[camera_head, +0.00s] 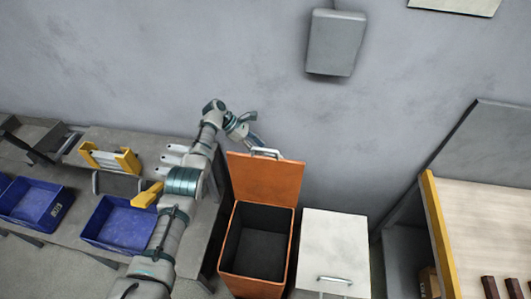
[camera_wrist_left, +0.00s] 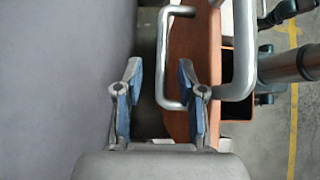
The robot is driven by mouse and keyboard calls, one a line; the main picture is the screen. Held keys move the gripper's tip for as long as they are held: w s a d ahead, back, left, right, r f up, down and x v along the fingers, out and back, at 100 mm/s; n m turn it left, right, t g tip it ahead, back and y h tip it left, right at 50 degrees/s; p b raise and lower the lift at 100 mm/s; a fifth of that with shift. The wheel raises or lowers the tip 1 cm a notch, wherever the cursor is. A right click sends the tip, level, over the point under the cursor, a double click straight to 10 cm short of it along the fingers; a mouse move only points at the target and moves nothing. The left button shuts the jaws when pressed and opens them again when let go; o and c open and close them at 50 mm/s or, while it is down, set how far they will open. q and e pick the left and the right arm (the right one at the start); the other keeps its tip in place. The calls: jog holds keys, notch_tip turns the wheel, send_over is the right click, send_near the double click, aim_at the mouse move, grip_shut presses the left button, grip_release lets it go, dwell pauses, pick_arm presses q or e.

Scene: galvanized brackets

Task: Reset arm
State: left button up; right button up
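My left arm reaches up from the bottom of the head view, and its gripper (camera_head: 254,130) is at the wall side, just above the raised orange lid (camera_head: 265,181). The lid's silver handle (camera_head: 265,152) is close below the fingers. In the left wrist view the left gripper (camera_wrist_left: 158,70) has its two blue-grey fingers apart, with nothing clamped. The silver handle (camera_wrist_left: 163,60) shows between and beyond the fingertips; I cannot tell whether they touch it. My right gripper is not in view.
The orange bin (camera_head: 230,245) stands open with a dark, empty-looking inside. A white cabinet (camera_head: 335,250) stands right of it. Blue crates (camera_head: 115,224) and yellow-and-grey parts (camera_head: 110,158) are on the left bench. A grey box (camera_head: 335,42) hangs on the wall.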

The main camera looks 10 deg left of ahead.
pick_arm(q)
jog(key=shift+v, duration=0.9)
jog(key=shift+f, duration=0.1)
